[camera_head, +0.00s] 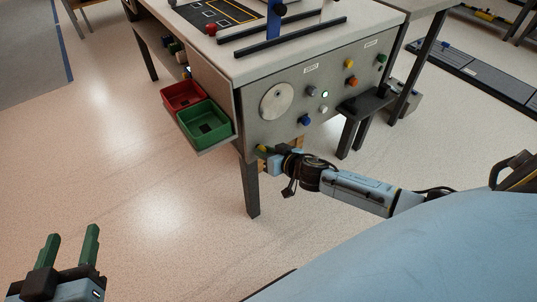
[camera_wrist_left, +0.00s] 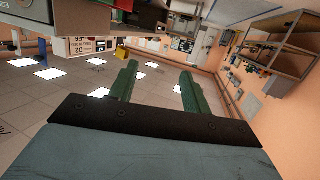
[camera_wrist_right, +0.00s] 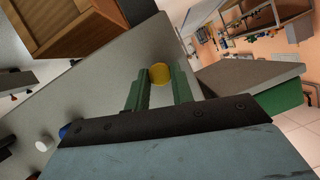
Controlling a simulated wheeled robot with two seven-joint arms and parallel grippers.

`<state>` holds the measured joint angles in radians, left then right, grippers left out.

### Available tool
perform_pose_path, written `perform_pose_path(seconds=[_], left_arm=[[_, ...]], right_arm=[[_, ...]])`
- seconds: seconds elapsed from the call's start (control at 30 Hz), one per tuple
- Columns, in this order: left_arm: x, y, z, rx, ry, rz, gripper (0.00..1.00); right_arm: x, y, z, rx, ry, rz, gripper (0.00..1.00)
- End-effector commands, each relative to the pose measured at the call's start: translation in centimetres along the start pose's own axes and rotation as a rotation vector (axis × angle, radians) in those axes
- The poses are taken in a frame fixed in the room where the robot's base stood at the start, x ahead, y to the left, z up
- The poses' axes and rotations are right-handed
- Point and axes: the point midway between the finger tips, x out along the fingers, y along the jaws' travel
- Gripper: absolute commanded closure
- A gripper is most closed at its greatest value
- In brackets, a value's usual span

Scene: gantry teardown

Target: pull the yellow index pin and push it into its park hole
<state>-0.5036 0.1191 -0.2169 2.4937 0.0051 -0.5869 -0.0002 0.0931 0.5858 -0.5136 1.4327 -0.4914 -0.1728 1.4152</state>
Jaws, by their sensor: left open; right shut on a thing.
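The yellow index pin (camera_wrist_right: 160,73) shows as a round yellow knob between the fingertips of my right gripper (camera_wrist_right: 159,88), against the grey panel. In the head view the yellow pin (camera_head: 262,148) is small at the panel's lower left edge, and my right gripper (camera_head: 271,151) is shut on it. How deep the pin sits is hidden. I cannot make out the park hole. My left gripper (camera_head: 67,250) is open and empty above the floor, far from the bench; its spread fingers also show in the left wrist view (camera_wrist_left: 160,82).
The grey panel (camera_head: 262,130) carries a white disc (camera_head: 277,101) and several coloured knobs. Red (camera_head: 183,96) and green (camera_head: 205,122) bins hang left of it. A wooden block (camera_wrist_right: 65,25) is close to my right gripper. A bench leg (camera_head: 250,188) stands below. The left floor is clear.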

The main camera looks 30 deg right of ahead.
Motion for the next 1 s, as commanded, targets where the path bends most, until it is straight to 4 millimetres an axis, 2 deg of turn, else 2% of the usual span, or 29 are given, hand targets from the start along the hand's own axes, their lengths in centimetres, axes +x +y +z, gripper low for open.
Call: perform_pose_path(seconds=[0.13,0.17,0.3,0.37,0.67,0.77,1.0], left_arm=[[0.0,0.0,0.0,0.000,0.000,0.000,0.52],[0.0,0.0,0.0,0.000,0.000,0.000,0.52],[0.0,0.0,0.0,0.000,0.000,-0.001,0.52],[0.0,0.0,0.0,0.000,0.000,-0.001,0.52],[0.0,0.0,0.2,0.000,-0.009,-0.001,0.52],[-0.1,-0.2,1.0,0.000,-0.044,-0.004,0.52],[-1.1,-0.9,4.2,0.002,-0.259,-0.023,0.52]], right_arm=[[0.7,0.0,-0.2,-0.001,-0.002,0.000,1.00],[0.8,0.0,-0.2,-0.002,-0.003,0.000,0.75],[0.7,0.0,-0.1,-0.001,-0.003,0.000,0.57],[0.7,0.0,-0.2,-0.001,-0.002,0.000,0.51],[0.7,0.0,-0.2,-0.001,-0.001,0.000,0.51],[0.7,0.0,-0.2,-0.001,-0.001,0.000,0.51],[-1.6,0.0,-0.3,0.000,-0.003,0.001,0.51]])
